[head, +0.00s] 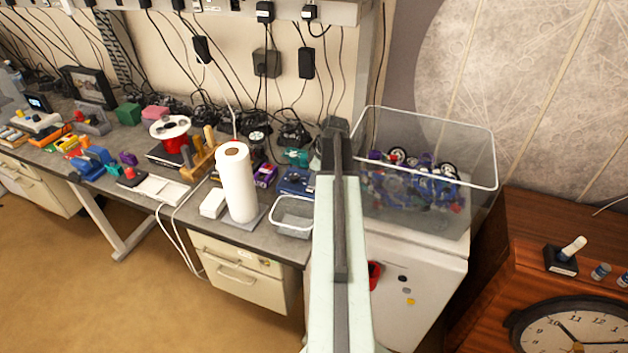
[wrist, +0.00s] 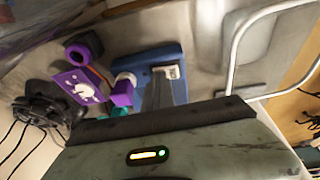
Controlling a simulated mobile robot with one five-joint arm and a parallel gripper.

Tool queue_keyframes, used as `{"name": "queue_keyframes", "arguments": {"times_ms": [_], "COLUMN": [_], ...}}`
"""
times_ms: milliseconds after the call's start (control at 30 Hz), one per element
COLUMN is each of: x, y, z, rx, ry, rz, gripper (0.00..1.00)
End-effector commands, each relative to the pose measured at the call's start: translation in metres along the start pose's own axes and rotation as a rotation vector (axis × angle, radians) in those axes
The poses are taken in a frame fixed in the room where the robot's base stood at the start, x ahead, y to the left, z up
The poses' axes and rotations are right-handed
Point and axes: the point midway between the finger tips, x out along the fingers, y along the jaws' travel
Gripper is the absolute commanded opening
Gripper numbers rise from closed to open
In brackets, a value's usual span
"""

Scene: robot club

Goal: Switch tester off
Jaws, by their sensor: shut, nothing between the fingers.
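A blue device (head: 297,181), which may be the tester, sits on the bench just left of my arm in the head view. In the wrist view a blue box (wrist: 153,76) with a small pale part on its top lies past my gripper. My gripper (wrist: 173,85) shows as a narrow grey shape in front of that box, shut and empty. I cannot tell whether it touches the box. In the head view my arm hides the gripper's fingertips. The switch and its position cannot be made out.
A clear bin (head: 480,160) of colourful parts stands right of my arm. A small grey tray (head: 292,216) and a white paper roll (head: 237,183) are on the bench at left. A purple card (wrist: 78,86) and dark cables lie beside the blue box.

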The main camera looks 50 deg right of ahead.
Motion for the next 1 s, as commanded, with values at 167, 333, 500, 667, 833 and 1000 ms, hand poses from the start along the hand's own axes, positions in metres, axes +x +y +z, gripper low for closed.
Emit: {"name": "queue_keyframes", "arguments": {"times_ms": [167,333,500,667,833,1000], "x": [0.000,-0.002,-0.003,-0.003,-0.006,-0.023], "y": [-0.003,-0.013,-0.017,-0.016,-0.016,-0.018], "z": [0.002,0.002,0.001,0.000,-0.001,-0.008], "rx": [-0.001,-0.001,-0.001,-0.001,-0.001,-0.003], "ry": [-0.005,-0.006,-0.005,-0.004,-0.003,-0.003], "rz": [-0.001,-0.004,-0.003,-0.002,-0.001,-0.002], "gripper": [0.00,0.00,0.00,0.00,0.00,0.00]}}
